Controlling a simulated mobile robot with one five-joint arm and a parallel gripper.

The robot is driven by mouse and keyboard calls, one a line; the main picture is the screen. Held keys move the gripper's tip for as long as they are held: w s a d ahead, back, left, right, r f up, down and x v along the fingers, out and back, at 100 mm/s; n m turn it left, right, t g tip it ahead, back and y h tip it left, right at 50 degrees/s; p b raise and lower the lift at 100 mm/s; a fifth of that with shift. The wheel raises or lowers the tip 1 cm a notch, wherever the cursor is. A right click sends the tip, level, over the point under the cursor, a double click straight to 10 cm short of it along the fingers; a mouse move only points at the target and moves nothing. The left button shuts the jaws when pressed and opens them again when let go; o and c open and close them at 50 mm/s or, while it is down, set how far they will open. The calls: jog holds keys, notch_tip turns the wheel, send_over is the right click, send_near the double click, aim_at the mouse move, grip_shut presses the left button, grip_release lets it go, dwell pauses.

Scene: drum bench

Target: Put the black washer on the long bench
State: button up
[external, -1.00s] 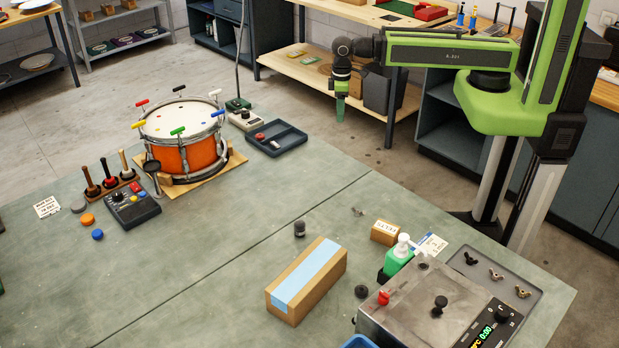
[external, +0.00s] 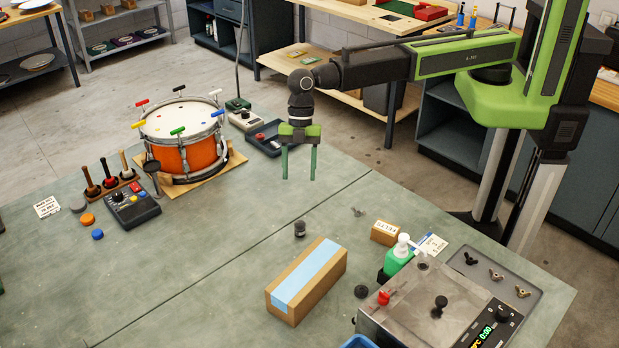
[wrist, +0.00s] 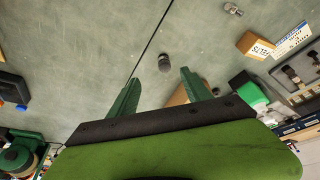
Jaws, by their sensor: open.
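A small flat black round piece (external: 361,291), which looks like the black washer, lies on the grey-green bench top (external: 160,280) between the cardboard box and the metal case. I cannot make it out in the wrist view. A dark, stubby cylindrical piece (external: 300,229) stands behind the cardboard box; it also shows in the wrist view (wrist: 165,62), ahead of my fingers. My gripper (external: 299,178) is open and empty, pointing down above the bench. Its two green fingers also show in the wrist view (wrist: 160,80). I cannot tell for sure which surface is the long bench.
A cardboard box (external: 330,268) with a blue stripe lies near the middle front. A metal case (external: 410,305), green bottle (external: 397,262) and small felts box (external: 385,232) stand at right. An orange drum (external: 170,158) and dark tray (external: 262,145) are farther back.

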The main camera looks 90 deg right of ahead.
jog(key=s+a+r+n, duration=0.15)
jog(key=s+a, duration=0.25)
jog(key=a, duration=0.7)
jog(key=n+g, duration=0.1)
jog(key=n, duration=0.1)
send_near(361, 289)
jog(key=b+x, duration=0.8)
jog(key=b, duration=0.7)
jog(key=shift+f, duration=0.3)
jog(key=shift+r, duration=0.2)
grip_shut()
